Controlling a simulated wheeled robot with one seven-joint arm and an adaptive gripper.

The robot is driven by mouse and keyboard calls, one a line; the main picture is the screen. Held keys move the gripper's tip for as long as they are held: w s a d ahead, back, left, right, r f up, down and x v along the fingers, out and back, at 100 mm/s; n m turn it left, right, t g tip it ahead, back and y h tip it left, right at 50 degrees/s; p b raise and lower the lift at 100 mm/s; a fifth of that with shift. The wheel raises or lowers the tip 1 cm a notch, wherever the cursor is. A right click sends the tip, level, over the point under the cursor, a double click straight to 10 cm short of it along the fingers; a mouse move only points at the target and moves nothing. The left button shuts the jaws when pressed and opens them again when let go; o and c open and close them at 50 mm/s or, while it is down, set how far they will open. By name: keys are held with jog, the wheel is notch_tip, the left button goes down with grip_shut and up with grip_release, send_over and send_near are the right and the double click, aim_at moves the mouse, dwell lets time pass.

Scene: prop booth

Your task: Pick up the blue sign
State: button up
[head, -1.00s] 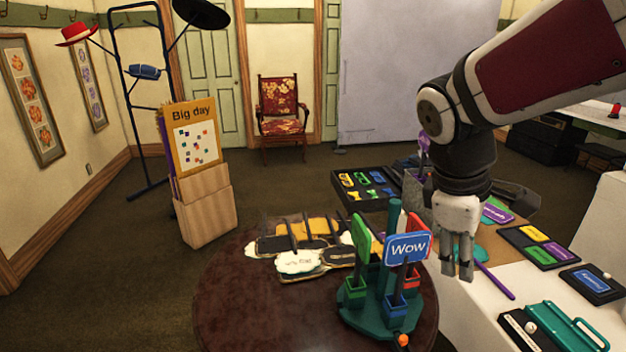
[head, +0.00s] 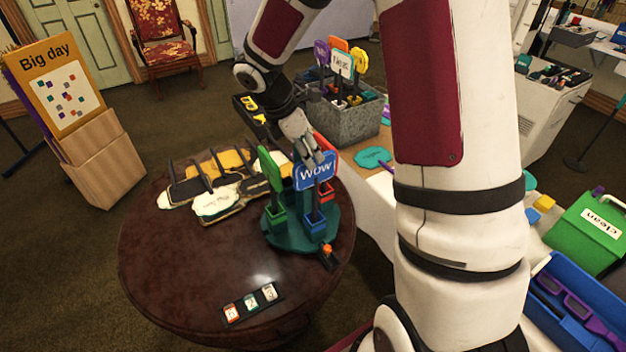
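The blue sign (head: 304,184), reading "Wow" in white, stands upright on its stick in a blue holder of a round teal stand (head: 283,240). The stand is on the dark round table. A green sign (head: 268,168) stands to its left and a red one (head: 330,190) behind it to the right. My gripper (head: 314,158) reaches down from the upper left, its fingers at the sign's top edge, apparently just behind it. The sign partly hides the fingertips, so I cannot tell whether they touch it or how wide they stand.
Cloud-shaped signs (head: 214,201) lie in a rack left of the stand. Small number tiles (head: 250,303) lie near the front of the round table (head: 170,270). A grey metal bin (head: 345,122) of signs stands behind. My arm blocks the right side.

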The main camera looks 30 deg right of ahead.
aim_at(325, 180)
jog(key=x, duration=0.4)
jog(key=s+p+x, duration=0.1)
jog(key=x, duration=0.1)
jog(key=shift+d+f, duration=0.15)
jog(key=shift+d, duration=0.1)
jog(key=shift+d+f, duration=0.25)
jog(key=shift+f, duration=0.35)
grip_shut()
